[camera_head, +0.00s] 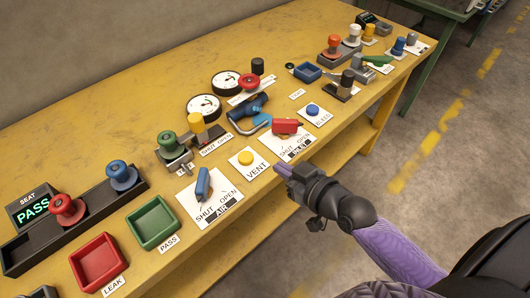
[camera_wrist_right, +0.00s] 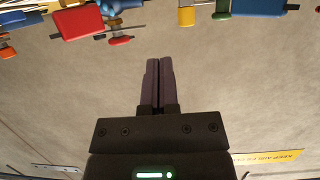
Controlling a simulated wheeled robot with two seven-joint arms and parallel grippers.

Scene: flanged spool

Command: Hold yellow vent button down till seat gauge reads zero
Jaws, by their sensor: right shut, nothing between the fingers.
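The yellow vent button (camera_head: 246,158) sits on a white plate marked VENT near the front edge of the bench. It stands proud, with nothing touching it. My right gripper (camera_head: 281,168) is shut and empty, just right of the VENT plate at the bench's front edge. Its closed fingers also show in the right wrist view (camera_wrist_right: 157,82). A small display marked SEAT (camera_head: 34,207) at the left reads PASS in green. Two round dial gauges, one nearer (camera_head: 204,107) and one farther (camera_head: 226,83), stand behind; their readings are too small to tell. My left gripper is out of view.
A blue AIR lever (camera_head: 203,184) is left of the button; a red INLET lever (camera_head: 286,126) and a blue BLEED button (camera_head: 313,109) are to its right. Green (camera_head: 154,222) and red (camera_head: 99,262) trays lie left. Open floor lies in front of the yellow bench (camera_head: 232,243).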

